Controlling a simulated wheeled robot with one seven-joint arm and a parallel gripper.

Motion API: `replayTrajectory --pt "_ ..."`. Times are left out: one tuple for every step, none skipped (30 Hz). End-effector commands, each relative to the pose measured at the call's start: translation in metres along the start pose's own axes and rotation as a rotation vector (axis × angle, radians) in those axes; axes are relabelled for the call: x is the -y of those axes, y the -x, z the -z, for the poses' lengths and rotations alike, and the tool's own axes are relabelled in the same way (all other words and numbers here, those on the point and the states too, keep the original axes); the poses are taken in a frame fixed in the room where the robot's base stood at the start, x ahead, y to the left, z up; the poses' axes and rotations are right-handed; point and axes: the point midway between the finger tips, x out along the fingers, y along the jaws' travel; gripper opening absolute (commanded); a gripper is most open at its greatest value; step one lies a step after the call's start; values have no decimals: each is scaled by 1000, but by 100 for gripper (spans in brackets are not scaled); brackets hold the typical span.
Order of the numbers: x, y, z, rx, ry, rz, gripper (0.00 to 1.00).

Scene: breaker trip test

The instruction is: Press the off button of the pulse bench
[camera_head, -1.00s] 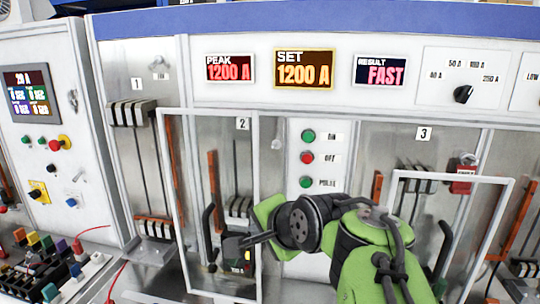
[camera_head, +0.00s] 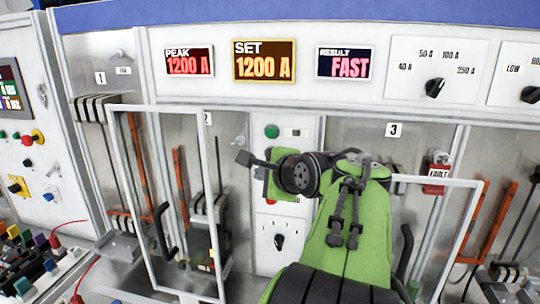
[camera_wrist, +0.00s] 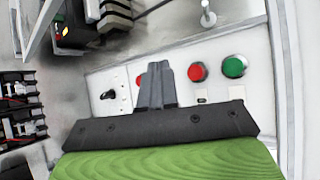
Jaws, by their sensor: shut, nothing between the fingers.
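The pulse bench's button column (camera_head: 296,133) is in the middle of the head view, with the green top button (camera_head: 271,131) uncovered. My gripper (camera_head: 243,158) covers the off button there. In the wrist view the red off button (camera_wrist: 197,72) is in plain sight, with the green on button (camera_wrist: 234,67) to its right. My gripper's fingers (camera_wrist: 156,70) are shut and empty, just left of the off button in that view. They are not over its face; their distance from the panel cannot be told. The pulse button is hidden, apparently behind the fingers.
Another red button (camera_wrist: 138,80) peeks out left of the fingers, with a black knob (camera_wrist: 108,94) further left. Framed clear doors (camera_head: 207,190) and (camera_head: 436,180) stand out on either side of the column. Displays (camera_head: 264,62) above read peak 1200 A, set 1200 A, result FAST.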

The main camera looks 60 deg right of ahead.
Motion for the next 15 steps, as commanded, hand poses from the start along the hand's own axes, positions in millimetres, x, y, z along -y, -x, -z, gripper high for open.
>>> replayTrajectory --pt "5 -5 4 -1 -1 -4 0" --pt "8 -8 6 -2 -1 -3 0" --pt "11 -12 9 -2 -1 -3 0" --pt "14 -15 12 -2 -1 -2 0" --pt "16 -18 14 -2 -1 -3 0" --pt "19 -23 17 -1 -1 -3 0" --pt "21 -26 19 -1 0 -3 0" --pt "24 -28 21 0 -1 -4 0" --pt "28 -32 23 0 -1 -4 0" --pt "30 -34 25 0 -1 -4 0" --pt "31 -36 26 0 -1 -4 0" --pt "33 -39 28 0 1 -2 0" --pt "34 -40 30 0 1 -2 0" --pt "35 -42 31 0 1 -2 0" --pt "35 -43 32 0 1 -1 0"
